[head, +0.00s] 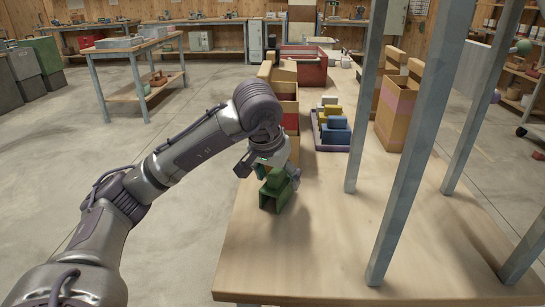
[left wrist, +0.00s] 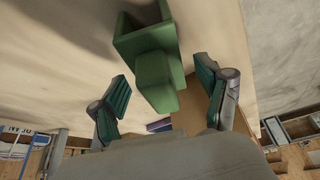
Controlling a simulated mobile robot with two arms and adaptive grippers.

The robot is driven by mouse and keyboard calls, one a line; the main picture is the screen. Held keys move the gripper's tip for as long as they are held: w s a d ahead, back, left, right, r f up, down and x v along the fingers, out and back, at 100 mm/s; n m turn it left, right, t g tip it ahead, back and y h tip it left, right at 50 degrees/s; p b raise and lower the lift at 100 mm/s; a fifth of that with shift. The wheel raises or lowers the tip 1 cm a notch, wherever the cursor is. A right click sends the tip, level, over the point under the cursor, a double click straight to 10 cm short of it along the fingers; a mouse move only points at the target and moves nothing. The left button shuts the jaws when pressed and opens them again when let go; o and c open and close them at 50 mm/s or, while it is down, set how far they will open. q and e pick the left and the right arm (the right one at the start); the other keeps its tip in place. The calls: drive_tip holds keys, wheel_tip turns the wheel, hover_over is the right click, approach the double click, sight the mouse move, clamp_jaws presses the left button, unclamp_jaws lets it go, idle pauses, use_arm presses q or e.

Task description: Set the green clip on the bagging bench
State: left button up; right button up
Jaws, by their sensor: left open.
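The green clip (head: 277,190) is a blocky green piece at the left edge of the wooden bagging bench (head: 330,240). It appears to rest on the bench top. My left gripper (head: 268,170) is just behind and above it, with its fingers open. In the left wrist view the clip (left wrist: 145,45) shows a hollow box part and a solid rounded block. The block lies between the two open teal-padded fingers, with a visible gap on each side. My right gripper is not in view.
Grey metal posts (head: 412,150) rise on the bench's right side. Behind the clip are a purple-rimmed tray (head: 333,147) with blue and yellow blocks, paper bags (head: 396,105) and a red crate (head: 303,65). The front of the bench is clear.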

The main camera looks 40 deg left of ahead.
sight(270, 191)
use_arm(q)
drive_tip(key=p+v, duration=0.1)
drive_tip(key=v, duration=0.7)
drive_tip(key=shift+r+p, duration=0.3)
drive_tip(key=shift+r, duration=0.05)
drive_tip(key=shift+s+r, duration=0.3)
drive_tip(key=shift+r, duration=0.1)
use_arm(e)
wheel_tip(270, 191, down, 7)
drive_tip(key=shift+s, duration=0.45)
